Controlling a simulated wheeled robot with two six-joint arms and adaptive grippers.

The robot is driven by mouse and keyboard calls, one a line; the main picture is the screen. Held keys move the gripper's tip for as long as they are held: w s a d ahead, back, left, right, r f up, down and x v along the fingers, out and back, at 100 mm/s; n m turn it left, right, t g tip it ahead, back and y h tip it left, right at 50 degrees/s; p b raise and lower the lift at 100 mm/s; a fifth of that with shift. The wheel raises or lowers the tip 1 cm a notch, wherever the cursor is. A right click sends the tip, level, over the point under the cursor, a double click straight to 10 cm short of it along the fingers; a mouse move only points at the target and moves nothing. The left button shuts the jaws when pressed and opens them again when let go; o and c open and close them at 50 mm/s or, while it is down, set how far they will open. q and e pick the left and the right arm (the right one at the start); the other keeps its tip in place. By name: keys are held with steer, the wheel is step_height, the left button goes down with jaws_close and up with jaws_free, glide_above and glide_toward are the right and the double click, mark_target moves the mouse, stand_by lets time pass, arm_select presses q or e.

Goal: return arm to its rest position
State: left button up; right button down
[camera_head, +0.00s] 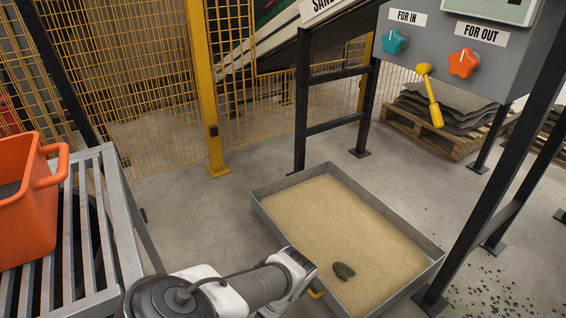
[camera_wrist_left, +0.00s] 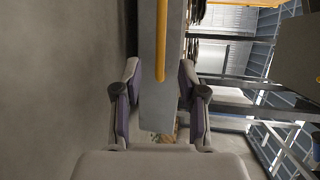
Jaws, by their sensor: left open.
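My left arm (camera_head: 262,287) reaches in along the bottom of the head view, beside the near left side of the metal tray (camera_head: 402,299). Its gripper is hidden there. In the left wrist view my left gripper (camera_wrist_left: 158,85) has its two fingers spread wide, with nothing held between them. A grey surface (camera_wrist_left: 150,112) and a yellow bar (camera_wrist_left: 161,45) lie beyond the fingertips; I cannot tell how far. A small yellow piece (camera_head: 316,294) shows at the tray's near side, just right of my arm. My right gripper is in neither view.
The tray holds sand (camera_head: 330,225) and a small dark green lump (camera_head: 343,271). An orange bucket (camera_head: 30,205) stands on a slatted metal table (camera_head: 112,210) at left. A grey control box (camera_head: 455,50) with a yellow lever (camera_head: 430,95) hangs at upper right on black posts.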

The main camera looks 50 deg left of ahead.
arm_select(q)
steer(key=shift+s+d+r, duration=0.1)
steer(key=shift+s+d, duration=0.05)
steer(key=shift+s, duration=0.25)
